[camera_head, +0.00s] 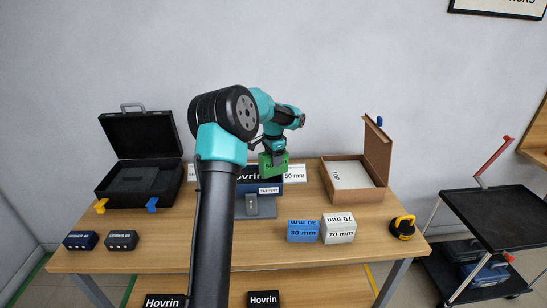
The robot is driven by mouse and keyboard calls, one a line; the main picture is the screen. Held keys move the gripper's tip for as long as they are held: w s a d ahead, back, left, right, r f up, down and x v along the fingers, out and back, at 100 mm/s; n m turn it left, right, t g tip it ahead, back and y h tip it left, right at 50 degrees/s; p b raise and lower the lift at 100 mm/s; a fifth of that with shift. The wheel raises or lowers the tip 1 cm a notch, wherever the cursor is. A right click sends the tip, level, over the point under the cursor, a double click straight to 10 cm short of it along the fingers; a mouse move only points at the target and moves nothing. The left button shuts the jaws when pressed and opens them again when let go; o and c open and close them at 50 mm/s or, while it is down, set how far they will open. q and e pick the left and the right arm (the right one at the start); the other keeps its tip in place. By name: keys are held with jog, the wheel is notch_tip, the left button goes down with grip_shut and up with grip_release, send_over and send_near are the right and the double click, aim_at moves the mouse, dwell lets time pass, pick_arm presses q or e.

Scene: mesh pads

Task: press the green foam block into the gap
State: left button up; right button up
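The green foam block (273,166), marked 50, is in my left gripper (273,150). The gripper points down and is shut on the block's upper part. The block is upright, just above or at the top of a dark blue fixture (247,189) lettered Hovrin, near the middle back of the table. The gap itself is not clearly visible; my arm and the block hide part of the fixture. I cannot tell whether the block touches it. A blue 30 mm block (302,231) and a white 70 mm block (339,229) stand side by side at the front right. My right gripper is out of view.
An open black case (140,172) stands at the left back, with two small dark boxes (101,240) in front. An open cardboard box (352,177) is at the right back. A yellow and black round tool (403,227) sits at the right edge. A black cart (497,218) stands beyond.

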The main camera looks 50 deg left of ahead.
pick_arm(q)
jog(key=o, duration=0.4)
jog(key=shift+o, duration=0.2)
jog(key=shift+r, duration=0.1)
notch_tip(320, 180, up, 13)
jog(key=shift+f, duration=0.2)
dwell(0.7)
